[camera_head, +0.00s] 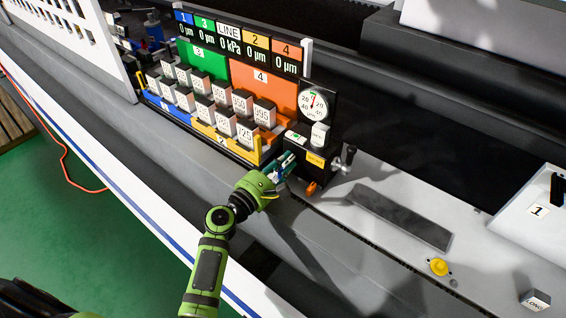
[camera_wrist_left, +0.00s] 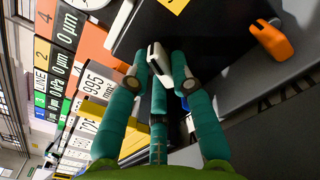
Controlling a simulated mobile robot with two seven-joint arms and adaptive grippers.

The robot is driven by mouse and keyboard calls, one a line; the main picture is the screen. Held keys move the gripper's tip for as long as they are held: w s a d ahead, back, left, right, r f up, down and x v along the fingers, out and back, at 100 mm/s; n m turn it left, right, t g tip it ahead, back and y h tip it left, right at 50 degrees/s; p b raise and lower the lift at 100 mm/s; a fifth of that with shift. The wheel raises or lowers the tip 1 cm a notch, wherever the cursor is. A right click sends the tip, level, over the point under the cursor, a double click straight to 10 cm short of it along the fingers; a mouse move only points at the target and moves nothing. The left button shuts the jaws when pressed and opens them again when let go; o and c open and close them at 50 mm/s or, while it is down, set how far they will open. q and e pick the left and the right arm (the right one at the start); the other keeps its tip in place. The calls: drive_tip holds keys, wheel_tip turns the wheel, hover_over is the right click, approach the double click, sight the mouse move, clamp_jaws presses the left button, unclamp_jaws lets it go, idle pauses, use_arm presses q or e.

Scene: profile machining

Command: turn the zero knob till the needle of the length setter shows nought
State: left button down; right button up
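The length setter's round white dial (camera_head: 314,104) stands on a dark post at the back of a black box (camera_head: 305,158). A small reddish needle and a green mark show near its top; the exact reading is too small to tell. My left gripper (camera_head: 283,167), with teal fingers, is at the front left side of the box. In the left wrist view its fingers (camera_wrist_left: 160,72) stand apart on both sides of a white, bar-like piece (camera_wrist_left: 158,58), perhaps the zero knob. Whether they press on it cannot be told. My right gripper is out of view.
A rack of numbered blocks (camera_head: 220,115) stands close left of the gripper, under a display panel (camera_head: 230,45). An orange lever (camera_head: 312,187) and a black-knobbed handle (camera_head: 345,158) stick out of the box. A dark plate (camera_head: 402,217) and yellow button (camera_head: 438,267) lie right.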

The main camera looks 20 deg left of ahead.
use_arm(q)
drive_tip(key=shift+m+b, duration=0.5)
drive_tip(key=shift+m, duration=0.2)
drive_tip(key=c, duration=1.1)
unclamp_jaws()
drive_tip(key=shift+r, duration=0.1)
drive_tip(key=v, duration=1.2)
